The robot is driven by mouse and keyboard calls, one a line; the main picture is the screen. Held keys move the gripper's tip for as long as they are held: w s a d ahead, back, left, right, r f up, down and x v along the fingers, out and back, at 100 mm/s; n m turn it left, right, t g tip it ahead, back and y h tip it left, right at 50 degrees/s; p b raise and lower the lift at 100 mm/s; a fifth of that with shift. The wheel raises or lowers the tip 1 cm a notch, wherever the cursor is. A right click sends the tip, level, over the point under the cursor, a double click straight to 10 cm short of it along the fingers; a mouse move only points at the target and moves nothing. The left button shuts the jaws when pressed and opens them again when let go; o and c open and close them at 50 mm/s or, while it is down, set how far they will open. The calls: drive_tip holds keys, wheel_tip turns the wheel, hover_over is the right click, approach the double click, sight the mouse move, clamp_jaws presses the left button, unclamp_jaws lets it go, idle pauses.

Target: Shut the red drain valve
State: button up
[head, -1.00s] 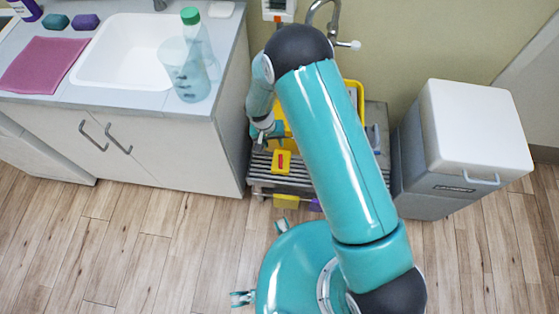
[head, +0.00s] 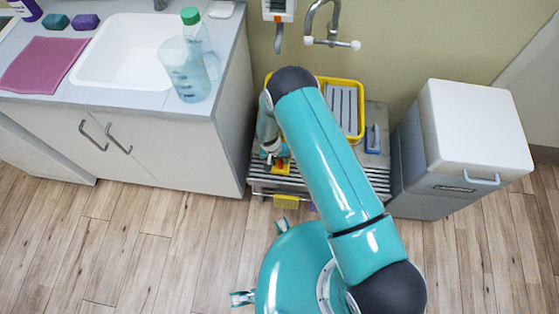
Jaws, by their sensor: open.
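The red drain valve (head: 281,165) is a small red handle on a yellow block (head: 286,169), near the front of a low grey slatted stand (head: 262,183). Only part of the red and yellow shows, because my gripper (head: 273,160) covers the rest. My gripper points down at the valve's upper left side and is open. I cannot tell from this view whether its fingers touch the handle or stand around it.
A yellow-rimmed tray (head: 361,112) and a blue object (head: 373,138) sit on the stand. A sink cabinet (head: 170,150) stands close on the left, a grey bin (head: 445,180) on the right. A wall tap (head: 333,42) is behind. The floor in front is wood.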

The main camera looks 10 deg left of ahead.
drive_tip(key=shift+f, duration=0.2)
clamp_jaws()
